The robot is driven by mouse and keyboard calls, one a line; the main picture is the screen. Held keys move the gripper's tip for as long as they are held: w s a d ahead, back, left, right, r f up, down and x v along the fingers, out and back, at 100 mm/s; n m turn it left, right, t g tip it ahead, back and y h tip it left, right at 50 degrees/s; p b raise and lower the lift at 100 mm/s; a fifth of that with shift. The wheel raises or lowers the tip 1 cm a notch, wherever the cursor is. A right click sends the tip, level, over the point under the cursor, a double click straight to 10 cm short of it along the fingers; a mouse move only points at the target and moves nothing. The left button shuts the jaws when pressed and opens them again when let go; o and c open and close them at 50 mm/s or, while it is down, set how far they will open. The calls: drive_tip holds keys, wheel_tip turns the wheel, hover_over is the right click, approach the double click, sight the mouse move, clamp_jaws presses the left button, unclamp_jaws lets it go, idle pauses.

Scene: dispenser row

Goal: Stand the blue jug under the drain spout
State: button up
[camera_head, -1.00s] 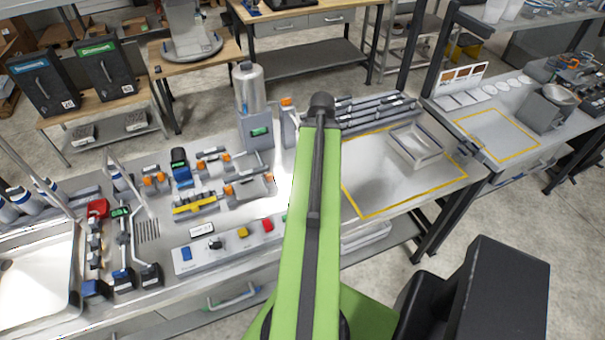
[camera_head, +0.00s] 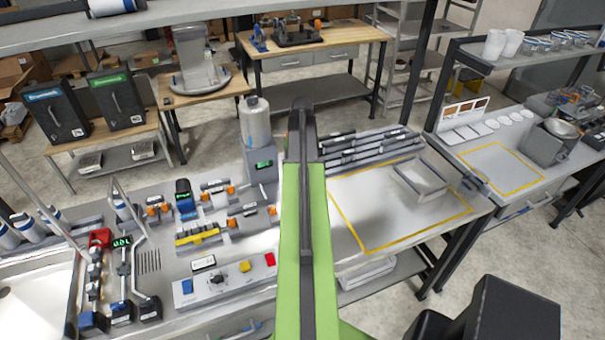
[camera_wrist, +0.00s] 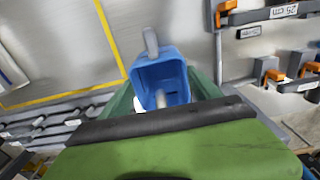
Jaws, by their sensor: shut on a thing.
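The blue jug (camera_wrist: 163,76) shows in the wrist view, seen from above, with its open mouth and a grey handle. My gripper (camera_wrist: 163,92) has its green jaws on both sides of the jug and is shut on it. In the head view my green arm reaches over the bench and hides the jug and the gripper. A steel tank (camera_head: 256,122) on a grey base with a green display stands just left of the arm. I cannot make out which part is the drain spout.
The workbench holds orange-handled fittings (camera_head: 217,192) and a button panel (camera_head: 228,280) left of my arm. Grey bars (camera_head: 365,150) and a tray (camera_head: 419,180) lie to the right. The yellow-outlined area (camera_head: 385,215) is mostly clear. A sink (camera_head: 30,300) is at the far left.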

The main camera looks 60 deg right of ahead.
wheel_tip(320, 180, down, 4)
drive_tip(key=b, duration=0.2)
drive_tip(key=shift+b, duration=0.35)
drive_tip(key=shift+s+r, duration=0.1)
drive_tip(key=shift+r, duration=0.15)
drive_tip(key=shift+f, duration=0.15)
drive_tip(key=o, duration=2)
wheel_tip(320, 180, up, 12)
drive_tip(key=p, duration=1.2)
drive_tip(key=shift+r, duration=0.2)
